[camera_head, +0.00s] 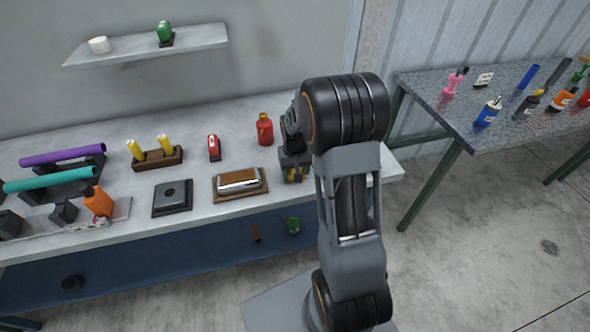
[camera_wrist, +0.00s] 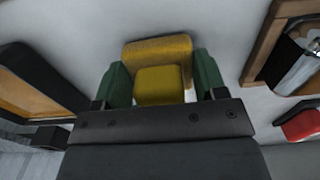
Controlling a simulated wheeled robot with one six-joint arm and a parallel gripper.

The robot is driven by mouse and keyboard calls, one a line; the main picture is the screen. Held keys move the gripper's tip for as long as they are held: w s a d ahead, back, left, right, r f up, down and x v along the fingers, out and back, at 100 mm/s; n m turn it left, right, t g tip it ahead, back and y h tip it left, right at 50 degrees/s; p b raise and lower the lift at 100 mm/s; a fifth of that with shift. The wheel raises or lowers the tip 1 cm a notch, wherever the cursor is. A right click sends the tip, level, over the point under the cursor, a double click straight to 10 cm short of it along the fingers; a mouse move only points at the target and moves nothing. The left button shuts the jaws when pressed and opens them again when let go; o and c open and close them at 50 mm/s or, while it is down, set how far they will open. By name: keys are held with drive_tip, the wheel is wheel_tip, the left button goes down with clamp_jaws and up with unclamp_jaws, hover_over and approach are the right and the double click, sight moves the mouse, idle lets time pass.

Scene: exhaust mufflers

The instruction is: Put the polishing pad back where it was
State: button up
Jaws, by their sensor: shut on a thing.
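The yellow polishing pad (camera_wrist: 145,48) is between the two green fingers of my gripper (camera_wrist: 161,78) in the wrist view. The fingers are shut on its smaller yellow block; its wider part extends beyond them. In the head view my gripper (camera_head: 293,172) is over the right end of the light workbench, just right of a wooden tray (camera_head: 258,192). Only small bits of yellow show there, and my arm hides much of the area behind it. I cannot tell whether the pad touches the bench.
The wooden tray holds a silver muffler (camera_head: 239,180). A red bottle (camera_head: 265,131) stands behind, near my gripper. A black square plate (camera_head: 172,198) and a wooden holder (camera_head: 154,160) with yellow pieces lie further left. A grey table (camera_head: 440,107) with bottles stands at right.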

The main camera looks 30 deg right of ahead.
drive_tip(key=shift+f, duration=0.2)
drive_tip(key=o, duration=0.9)
drive_tip(key=shift+r, duration=0.1)
wheel_tip(320, 180, up, 11)
drive_tip(key=shift+r, duration=0.1)
drive_tip(key=shift+s+a+r+n+t, duration=0.35)
drive_tip(key=shift+s+a+r+t, duration=0.4)
drive_tip(key=shift+s+a, duration=1.4)
drive_tip(key=shift+s+a+r+n+t, duration=0.45)
drive_tip(key=shift+s+a+r, duration=0.55)
drive_tip(key=shift+s, duration=2.1)
drive_tip(key=shift+s+a+r+n+t, duration=0.3)
drive_tip(key=shift+s+a+r+t, duration=0.45)
drive_tip(key=shift+s+a, duration=1.4)
drive_tip(key=shift+s+d, duration=0.45)
drive_tip(key=shift+d, duration=0.1)
